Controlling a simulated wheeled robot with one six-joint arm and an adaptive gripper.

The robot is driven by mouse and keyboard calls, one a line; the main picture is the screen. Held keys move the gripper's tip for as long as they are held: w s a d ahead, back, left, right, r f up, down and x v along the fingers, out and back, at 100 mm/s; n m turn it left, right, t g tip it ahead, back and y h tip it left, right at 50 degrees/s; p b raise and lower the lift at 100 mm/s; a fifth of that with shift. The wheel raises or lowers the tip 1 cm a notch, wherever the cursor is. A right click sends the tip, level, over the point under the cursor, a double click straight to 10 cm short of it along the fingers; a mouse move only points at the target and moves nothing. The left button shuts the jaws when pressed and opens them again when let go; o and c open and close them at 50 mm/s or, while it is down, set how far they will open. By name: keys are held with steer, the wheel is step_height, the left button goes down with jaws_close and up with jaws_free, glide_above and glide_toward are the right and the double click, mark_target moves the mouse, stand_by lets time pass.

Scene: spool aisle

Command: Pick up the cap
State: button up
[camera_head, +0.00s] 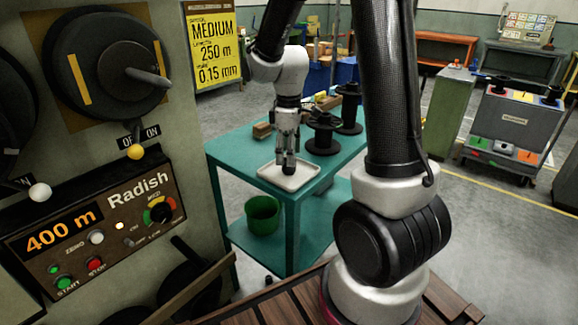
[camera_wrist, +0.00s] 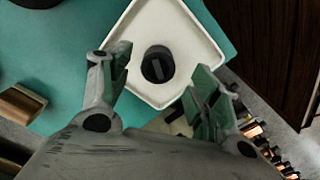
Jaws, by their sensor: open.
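The cap is a small dark round piece (camera_wrist: 157,64) with a raised bar across its top. It lies in a white tray (camera_wrist: 191,30) on the teal table (camera_head: 223,151), inside the tray walls. In the wrist view my gripper (camera_wrist: 160,78) is open, its two green-padded fingers apart, with the cap seen between and slightly beyond the fingertips. In the head view my gripper (camera_head: 286,165) points straight down over the white tray (camera_head: 291,183).
Black spools (camera_head: 323,135) stand on the table behind the tray, and a wooden block (camera_head: 262,130) lies to its left. A green bucket (camera_head: 263,215) sits on the lower shelf. A control panel (camera_head: 95,235) stands close on the left.

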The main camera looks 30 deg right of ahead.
step_height(320, 180, down, 4)
steer(key=shift+w+f, duration=0.1)
steer(key=c, duration=1.2)
steer(key=shift+c, duration=0.2)
